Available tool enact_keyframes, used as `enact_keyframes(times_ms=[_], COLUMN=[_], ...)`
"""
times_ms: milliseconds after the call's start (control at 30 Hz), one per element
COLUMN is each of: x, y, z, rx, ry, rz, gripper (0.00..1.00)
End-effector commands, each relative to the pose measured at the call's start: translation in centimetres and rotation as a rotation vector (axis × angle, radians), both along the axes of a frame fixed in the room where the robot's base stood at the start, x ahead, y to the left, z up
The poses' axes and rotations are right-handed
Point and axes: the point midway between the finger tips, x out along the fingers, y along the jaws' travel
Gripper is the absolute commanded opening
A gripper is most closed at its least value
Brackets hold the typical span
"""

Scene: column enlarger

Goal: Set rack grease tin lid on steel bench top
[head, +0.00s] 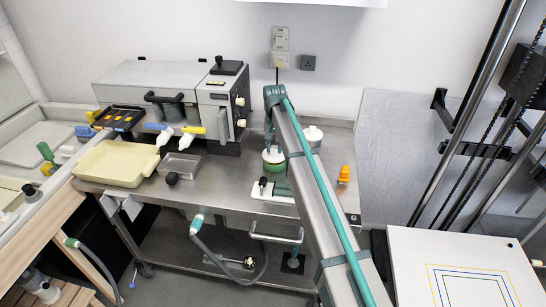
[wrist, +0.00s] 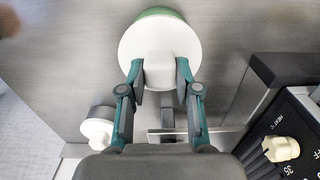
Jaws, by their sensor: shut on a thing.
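The grease tin lid (wrist: 136,42) is a white disc with a squarish white knob in the wrist view. My gripper (wrist: 159,74) is shut on that knob, one finger on each side. A green tin (wrist: 160,11) shows as a rim behind the lid's far edge. In the head view the white lid (head: 273,155) is at the green tin (head: 272,169), under my gripper (head: 270,143). I cannot tell whether the lid rests on the tin or is just above it. The steel bench top (head: 222,190) lies around the tin.
A metal pot with a white lid (head: 313,134) stands right of the tin. An orange object (head: 344,175) is near the right edge. A grey machine (head: 180,95), cream tray (head: 117,163) and small metal pan (head: 178,165) are to the left. Bare steel lies between pan and tin.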

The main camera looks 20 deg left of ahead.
Motion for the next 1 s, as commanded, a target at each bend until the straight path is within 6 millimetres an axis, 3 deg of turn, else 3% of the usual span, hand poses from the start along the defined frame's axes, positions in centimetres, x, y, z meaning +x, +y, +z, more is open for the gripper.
enact_keyframes(times_ms=[600,1000], x=[0.0,0.0], y=[0.0,0.0], z=[2.9,3.2], rx=[0.000,0.000], ry=[-0.001,0.000], rz=[0.000,0.000], gripper=[0.00,0.00])
